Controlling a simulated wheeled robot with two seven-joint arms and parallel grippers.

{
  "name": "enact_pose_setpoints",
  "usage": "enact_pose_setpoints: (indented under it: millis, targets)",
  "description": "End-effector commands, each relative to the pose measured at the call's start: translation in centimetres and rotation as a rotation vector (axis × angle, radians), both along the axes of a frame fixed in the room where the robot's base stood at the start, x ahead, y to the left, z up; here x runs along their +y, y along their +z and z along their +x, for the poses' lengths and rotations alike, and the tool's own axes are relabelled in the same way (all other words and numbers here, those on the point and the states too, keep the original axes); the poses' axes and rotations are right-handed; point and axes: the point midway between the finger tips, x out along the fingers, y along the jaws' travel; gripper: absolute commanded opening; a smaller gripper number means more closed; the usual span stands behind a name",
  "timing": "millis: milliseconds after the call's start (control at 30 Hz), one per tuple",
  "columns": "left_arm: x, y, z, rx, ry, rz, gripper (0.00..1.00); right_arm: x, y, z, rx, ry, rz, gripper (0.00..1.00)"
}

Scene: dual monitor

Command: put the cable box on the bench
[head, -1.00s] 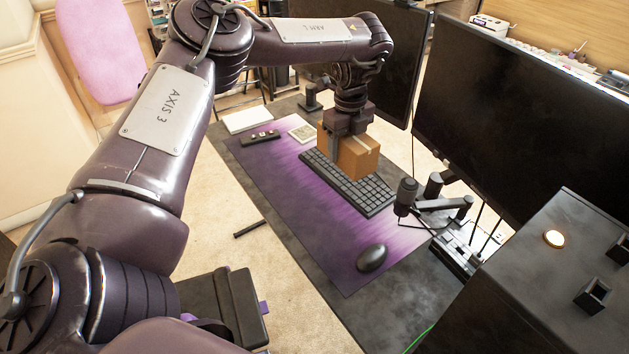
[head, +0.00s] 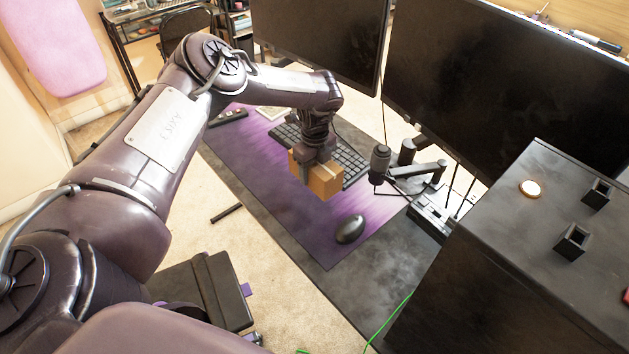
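The cable box, a small brown cardboard box (head: 325,181) with a lighter tape strip, is in my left gripper (head: 313,168). The gripper is shut on it from above, with one finger showing against its left side. The box is over the desk's purple mat, between the keyboard and the mouse; I cannot tell how high it is. My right gripper is not in view. A low, dark padded piece (head: 205,290) at the lower left may be the bench; I cannot tell for sure.
The desk (head: 375,270) carries a purple mat (head: 270,195), a keyboard (head: 352,163) and a black mouse (head: 350,229). A microphone arm (head: 415,170) and two large monitors (head: 500,80) stand behind. A black case (head: 540,240) fills the right. Carpet (head: 255,260) is open left of the desk.

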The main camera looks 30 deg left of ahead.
Motion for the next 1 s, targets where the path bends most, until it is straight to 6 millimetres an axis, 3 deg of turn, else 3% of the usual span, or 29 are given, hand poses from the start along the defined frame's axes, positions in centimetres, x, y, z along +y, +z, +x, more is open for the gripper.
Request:
enact_pose_setpoints:
  millis: [433, 833, 867, 1000]
  targets:
    - [0.0, -5.3, 0.0, 0.001, 0.001, 0.000, 0.34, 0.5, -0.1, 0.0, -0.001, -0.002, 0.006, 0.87]
    - [0.0, -5.9, 0.1, -0.001, 0.001, 0.000, 0.34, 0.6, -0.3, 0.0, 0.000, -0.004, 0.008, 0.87]
    - [0.0, -5.9, 0.0, -0.001, 0.001, 0.000, 0.63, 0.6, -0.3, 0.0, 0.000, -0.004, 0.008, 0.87]
    - [0.0, -5.8, 0.0, 0.000, 0.001, 0.000, 0.81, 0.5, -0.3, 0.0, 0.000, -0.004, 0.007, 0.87]
